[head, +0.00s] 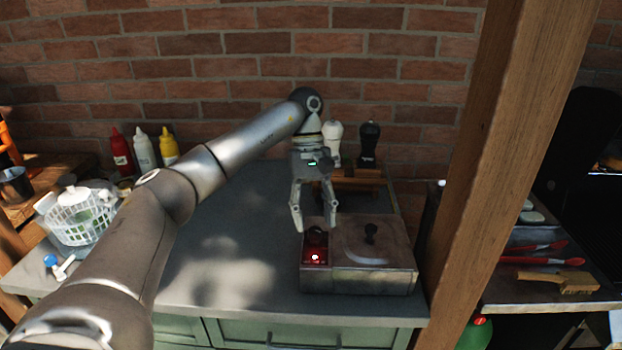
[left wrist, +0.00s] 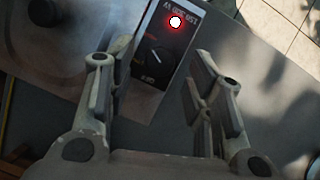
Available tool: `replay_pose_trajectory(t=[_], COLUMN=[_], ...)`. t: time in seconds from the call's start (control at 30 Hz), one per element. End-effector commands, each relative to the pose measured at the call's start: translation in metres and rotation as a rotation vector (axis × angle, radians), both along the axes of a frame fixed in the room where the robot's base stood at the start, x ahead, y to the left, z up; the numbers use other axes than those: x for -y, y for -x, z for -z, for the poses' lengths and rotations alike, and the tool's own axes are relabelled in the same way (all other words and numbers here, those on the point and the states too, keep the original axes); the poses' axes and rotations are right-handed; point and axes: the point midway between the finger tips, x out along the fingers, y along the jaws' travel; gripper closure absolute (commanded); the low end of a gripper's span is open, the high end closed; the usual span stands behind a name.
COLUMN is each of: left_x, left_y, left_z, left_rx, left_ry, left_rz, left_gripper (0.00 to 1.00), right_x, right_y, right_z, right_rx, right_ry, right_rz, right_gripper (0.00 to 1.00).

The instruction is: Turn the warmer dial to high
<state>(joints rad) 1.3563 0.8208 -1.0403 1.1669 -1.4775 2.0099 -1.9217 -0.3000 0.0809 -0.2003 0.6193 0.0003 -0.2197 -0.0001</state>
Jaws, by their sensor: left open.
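The warmer (head: 358,284) is a metal box on the grey counter, with a lid that has a black knob (head: 370,232). Its dark control panel (head: 314,256) is at the left end, with a lit red lamp (head: 315,258). In the left wrist view the warmer dial (left wrist: 157,53) is a dark round with a pale pointer line, below the glowing lamp (left wrist: 175,22). My left gripper (head: 315,226) points down over the panel, open and empty. In the left wrist view its fingers (left wrist: 152,62) stand on either side of the dial, apparently above it. My right gripper is not in view.
Behind the warmer are a wooden rack (head: 358,182), a white mill (head: 333,140) and a black mill (head: 369,142). Sauce bottles (head: 145,149) and a white basket (head: 80,222) are on the left. A wooden post (head: 500,150) rises to the right. The counter's middle (head: 225,230) is clear.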

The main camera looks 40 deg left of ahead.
Motion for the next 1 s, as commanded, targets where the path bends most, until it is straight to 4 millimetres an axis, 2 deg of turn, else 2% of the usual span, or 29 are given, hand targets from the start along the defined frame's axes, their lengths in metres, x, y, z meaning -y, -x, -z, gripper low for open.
replay_pose_trajectory(t=[0.1, 0.6, 1.0], left_x=[-0.005, -0.021, -0.027], left_y=[-0.005, -0.020, -0.025], left_z=[-0.016, -0.071, -0.089], left_rx=[0.004, 0.004, 0.001], left_ry=[-0.002, -0.003, -0.001], left_rz=[-0.003, -0.003, 0.000], left_gripper=[0.53, 0.53, 0.53], right_x=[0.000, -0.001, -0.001], right_y=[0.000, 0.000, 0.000], right_z=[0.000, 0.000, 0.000], right_rx=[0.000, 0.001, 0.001], right_ry=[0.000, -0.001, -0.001], right_rz=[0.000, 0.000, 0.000], right_gripper=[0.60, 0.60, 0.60])
